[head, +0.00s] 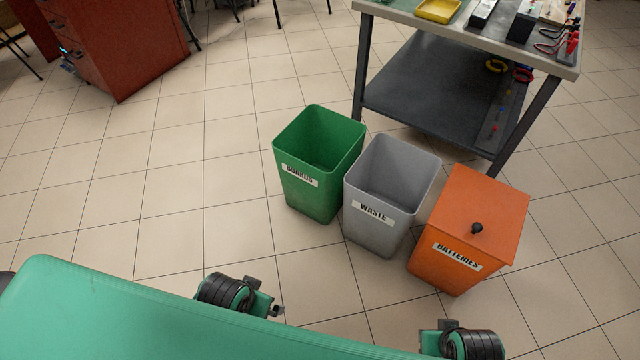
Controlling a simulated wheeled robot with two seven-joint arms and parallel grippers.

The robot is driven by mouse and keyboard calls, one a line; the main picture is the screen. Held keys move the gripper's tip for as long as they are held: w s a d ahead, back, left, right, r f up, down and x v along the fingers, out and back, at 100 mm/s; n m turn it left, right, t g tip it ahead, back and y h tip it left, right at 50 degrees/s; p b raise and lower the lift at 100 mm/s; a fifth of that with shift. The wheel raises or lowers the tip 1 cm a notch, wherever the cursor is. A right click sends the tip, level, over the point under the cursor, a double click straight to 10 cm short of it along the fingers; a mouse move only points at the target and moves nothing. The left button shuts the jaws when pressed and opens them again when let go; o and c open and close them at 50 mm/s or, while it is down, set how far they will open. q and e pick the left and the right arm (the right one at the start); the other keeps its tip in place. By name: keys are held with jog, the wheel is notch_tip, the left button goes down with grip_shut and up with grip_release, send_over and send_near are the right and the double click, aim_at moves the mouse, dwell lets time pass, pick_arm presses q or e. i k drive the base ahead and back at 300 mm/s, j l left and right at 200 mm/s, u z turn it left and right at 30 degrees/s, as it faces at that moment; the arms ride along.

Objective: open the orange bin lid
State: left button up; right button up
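The orange bin (451,263), labelled BATTERIES, stands on the tiled floor at the right of the head view. Its flat orange lid (484,199) lies closed on top. A small dark round knob (477,229) sits on the lid near its front edge. The inside of the bin is hidden. Nothing touches the lid or knob. I make out neither of my grippers in this view.
An open grey WASTE bin (380,226) stands close left of the orange bin, and an open green bin (307,196) beyond it. A workbench (440,85) is behind them. A red cabinet (130,45) is at the upper left.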

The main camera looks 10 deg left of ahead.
aim_at(485, 213)
jog(key=z, duration=0.4)
jog(key=l+z, duration=0.2)
jog(key=z, duration=0.25)
jog(key=i+l+z, duration=0.1)
jog(key=z, duration=0.35)
jog(key=i+l+z, duration=0.1)
jog(key=z, duration=0.3)
jog(key=i+l, duration=0.05)
jog(key=l, duration=0.05)
